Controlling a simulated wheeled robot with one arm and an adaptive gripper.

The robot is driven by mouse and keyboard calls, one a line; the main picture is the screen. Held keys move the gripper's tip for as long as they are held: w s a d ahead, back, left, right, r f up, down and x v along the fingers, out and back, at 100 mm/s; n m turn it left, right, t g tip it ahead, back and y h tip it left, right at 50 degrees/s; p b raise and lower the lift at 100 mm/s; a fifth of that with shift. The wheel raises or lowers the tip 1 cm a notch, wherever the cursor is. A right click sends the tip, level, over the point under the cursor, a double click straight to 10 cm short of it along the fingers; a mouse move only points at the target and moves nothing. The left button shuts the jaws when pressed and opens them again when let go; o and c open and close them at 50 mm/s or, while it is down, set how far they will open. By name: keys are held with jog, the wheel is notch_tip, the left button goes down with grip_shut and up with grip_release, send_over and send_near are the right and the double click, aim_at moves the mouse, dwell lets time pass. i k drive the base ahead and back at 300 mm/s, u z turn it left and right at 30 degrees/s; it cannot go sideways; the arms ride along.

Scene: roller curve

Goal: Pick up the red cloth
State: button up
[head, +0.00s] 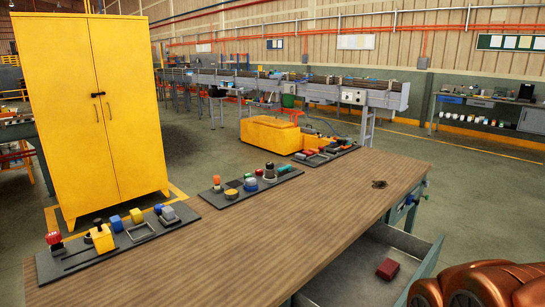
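A small dark red block-shaped thing, which looks like the folded red cloth (388,268), lies in the open grey drawer (345,281) under the right side of the wooden table. It lies flat on the drawer floor toward the right, apart from the drawer walls. Copper-coloured rounded parts at the bottom right corner look like my arm. My gripper does not show, so its state and its distance from the cloth are hidden.
The wooden table (240,245) carries dark boards with coloured blocks and knobs along its far edge. A small dark object (379,184) lies near its right end. A yellow cabinet (85,110) stands behind at left. Open floor (470,200) lies to the right.

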aim_at(388, 268)
jog(key=z, duration=0.15)
jog(key=k, duration=0.4)
jog(key=z, duration=0.95)
jog(key=i, duration=0.75)
jog(key=u, duration=0.55)
